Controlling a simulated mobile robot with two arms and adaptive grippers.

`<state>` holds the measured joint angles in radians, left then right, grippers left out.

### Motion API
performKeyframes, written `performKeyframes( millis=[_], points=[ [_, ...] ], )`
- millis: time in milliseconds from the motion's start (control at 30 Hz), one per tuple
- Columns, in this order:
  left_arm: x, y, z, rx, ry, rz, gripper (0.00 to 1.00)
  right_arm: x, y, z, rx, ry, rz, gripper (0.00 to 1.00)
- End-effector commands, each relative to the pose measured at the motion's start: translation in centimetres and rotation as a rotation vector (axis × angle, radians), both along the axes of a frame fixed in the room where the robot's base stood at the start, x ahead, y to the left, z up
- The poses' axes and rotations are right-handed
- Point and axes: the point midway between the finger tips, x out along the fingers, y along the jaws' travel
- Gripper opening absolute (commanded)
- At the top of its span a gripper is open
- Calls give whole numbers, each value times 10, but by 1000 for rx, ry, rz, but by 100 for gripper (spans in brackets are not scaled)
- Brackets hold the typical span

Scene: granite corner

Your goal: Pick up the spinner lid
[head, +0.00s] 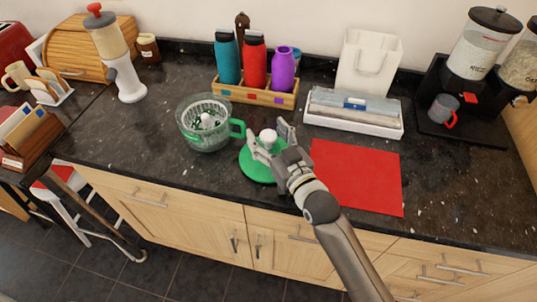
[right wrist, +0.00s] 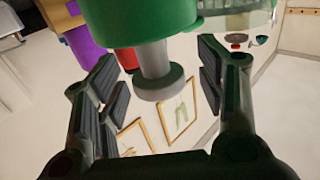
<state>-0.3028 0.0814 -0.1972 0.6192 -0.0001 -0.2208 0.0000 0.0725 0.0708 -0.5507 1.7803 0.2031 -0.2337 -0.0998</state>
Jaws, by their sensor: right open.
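The green spinner lid (head: 252,168) lies on the dark counter in the head view, right of the salad spinner bowl (head: 207,128), with its pale knob (head: 267,135) up. My right gripper (head: 270,143) is open, with its fingers on either side of the knob. In the right wrist view the grey knob (right wrist: 158,82) shows between the open finger pads (right wrist: 156,84), with visible gaps on both sides. The green lid (right wrist: 150,22) fills the top of that view. My left gripper is not in view.
A red mat (head: 358,178) lies right of the lid. Behind stand a wooden bottle rack (head: 258,96) and a white tray (head: 350,122). The spinner bowl's green handle (head: 238,129) is close to the lid's left. Dispensers (head: 480,50) stand at the far right.

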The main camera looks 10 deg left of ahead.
Motion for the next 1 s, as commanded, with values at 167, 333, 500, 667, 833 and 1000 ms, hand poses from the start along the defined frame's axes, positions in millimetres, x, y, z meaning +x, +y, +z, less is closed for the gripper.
performKeyframes(
  millis=[167, 333, 500, 667, 833, 1000],
  points=[
    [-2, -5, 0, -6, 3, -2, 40, 0, 0, 0, 0, 0, 0, 47],
    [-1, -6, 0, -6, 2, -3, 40, 0, 0, 0, 0, 0, 0, 25],
    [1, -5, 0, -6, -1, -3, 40, 0, 0, 0, -1, 1, 0, 3],
    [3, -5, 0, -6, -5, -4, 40, 0, 0, 1, 1, -2, 0, 0],
    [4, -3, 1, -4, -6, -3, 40, 0, 0, 1, 1, -1, -1, 0],
    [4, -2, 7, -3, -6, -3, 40, 0, 0, 7, 1, -1, -1, 0]
  ],
)
